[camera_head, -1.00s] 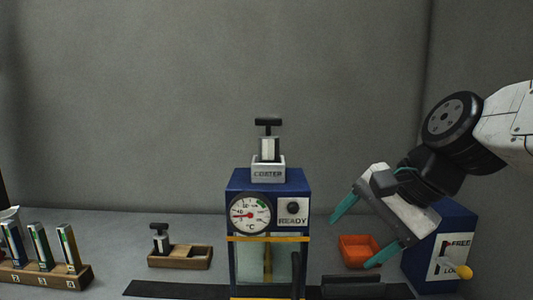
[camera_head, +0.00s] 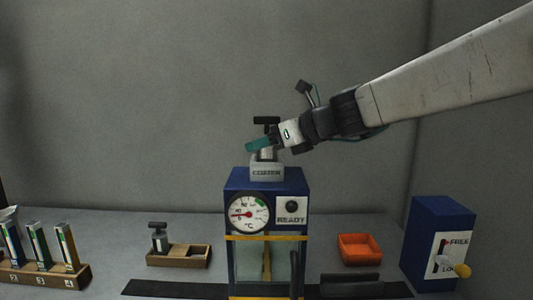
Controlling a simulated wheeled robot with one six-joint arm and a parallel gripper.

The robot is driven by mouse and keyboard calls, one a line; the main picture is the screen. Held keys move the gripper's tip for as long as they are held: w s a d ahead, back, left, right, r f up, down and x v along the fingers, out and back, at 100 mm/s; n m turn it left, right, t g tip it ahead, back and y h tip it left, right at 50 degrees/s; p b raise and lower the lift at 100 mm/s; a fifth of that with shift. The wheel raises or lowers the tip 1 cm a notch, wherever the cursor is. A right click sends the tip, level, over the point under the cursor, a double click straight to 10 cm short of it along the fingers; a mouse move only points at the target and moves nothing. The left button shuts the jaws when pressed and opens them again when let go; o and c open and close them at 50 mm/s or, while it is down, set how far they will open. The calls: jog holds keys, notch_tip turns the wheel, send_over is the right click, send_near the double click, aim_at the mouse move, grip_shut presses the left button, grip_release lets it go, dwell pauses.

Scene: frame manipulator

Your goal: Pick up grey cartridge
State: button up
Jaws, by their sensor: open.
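A grey-white cartridge with a black T-handle (camera_head: 266,121) stands upright in the white holder labelled COATER (camera_head: 267,173), on top of the blue machine. My gripper (camera_head: 259,144) reaches in from the right, with its teal fingers at the cartridge's upper body, just below the handle. It is open; the fingers partly hide the cartridge, and I cannot tell whether they touch it. A similar cartridge with a black T-handle (camera_head: 159,240) stands in the left part of a wooden tray (camera_head: 196,263); its colour is hard to tell.
The blue machine (camera_head: 238,180) has a dial and a READY panel. An orange bin (camera_head: 359,250) and a blue box with a FREE/LOCK lever (camera_head: 437,225) stand to the right. A wooden rack (camera_head: 45,278) of several slides stands at left.

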jog(key=shift+x, duration=1.15)
jog(key=c, duration=1.3)
jog(key=shift+o, duration=0.2)
jog(key=shift+r, duration=0.15)
jog(key=r, duration=0.4)
jog(key=d+r, duration=0.1)
jog(key=r, duration=0.1)
jog(key=shift+s+r, duration=0.3)
jog(key=shift+r, duration=0.1)
jog(key=s+d, duration=1)
jog(key=d, duration=0.3)
jog(key=shift+s+d, duration=0.2)
jog(key=shift+s, duration=0.05)
